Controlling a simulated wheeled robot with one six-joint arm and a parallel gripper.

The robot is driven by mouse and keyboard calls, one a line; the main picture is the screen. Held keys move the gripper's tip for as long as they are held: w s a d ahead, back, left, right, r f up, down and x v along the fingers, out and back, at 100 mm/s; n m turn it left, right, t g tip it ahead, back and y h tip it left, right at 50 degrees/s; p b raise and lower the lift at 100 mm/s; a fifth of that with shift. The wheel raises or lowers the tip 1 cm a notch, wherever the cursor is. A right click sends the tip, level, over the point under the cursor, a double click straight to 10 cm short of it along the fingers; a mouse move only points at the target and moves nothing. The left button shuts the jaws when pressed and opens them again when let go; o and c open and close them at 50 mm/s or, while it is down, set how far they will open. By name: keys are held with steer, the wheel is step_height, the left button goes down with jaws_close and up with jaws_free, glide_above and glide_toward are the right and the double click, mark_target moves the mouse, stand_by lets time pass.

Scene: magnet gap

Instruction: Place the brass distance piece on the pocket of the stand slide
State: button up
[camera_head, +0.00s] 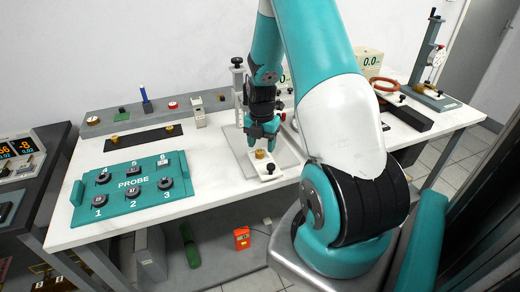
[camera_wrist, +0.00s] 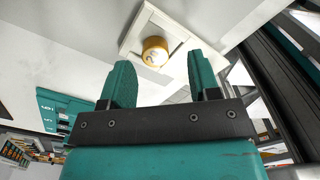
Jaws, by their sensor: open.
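The brass distance piece (camera_head: 260,153) is a short round cylinder on the white stand slide (camera_head: 268,174), just under my gripper. In the wrist view the brass piece (camera_wrist: 155,51) shows a dark mark on its face and lies over the middle of the pale slide (camera_wrist: 183,27). I cannot tell whether it sits fully down in the pocket. My gripper (camera_head: 262,136) has teal fingers. In the wrist view my gripper (camera_wrist: 158,72) is open and empty, with the brass piece apart from both fingers, beyond their tips.
A dark strip (camera_head: 142,138) with small brass pieces lies left of the stand. A teal probe tray (camera_head: 133,198) with several numbered black items is at the front left. A grey rail (camera_head: 120,120) runs along the back. A gauge stand (camera_head: 432,70) stands at the right.

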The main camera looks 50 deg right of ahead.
mark_target(260, 151)
step_height(260, 151, up, 9)
steer(key=a+r+m+t+y, duration=0.1)
steer(key=a+r+m, duration=0.25)
steer(key=a, duration=0.75)
steer(key=a+r+m+y, duration=0.1)
steer(key=a+r+m, duration=0.3)
steer(key=a, duration=0.7)
steer(key=s+a+r+m+y, duration=0.1)
steer(key=s+a+r+m, duration=0.2)
steer(key=s+a, duration=0.4)
steer(key=s+a+r+m+g+y, duration=0.1)
steer(key=s+a+r+m, duration=0.2)
steer(key=s+a, duration=0.5)
steer(key=shift+a, duration=0.8)
steer(key=shift+w, duration=0.1)
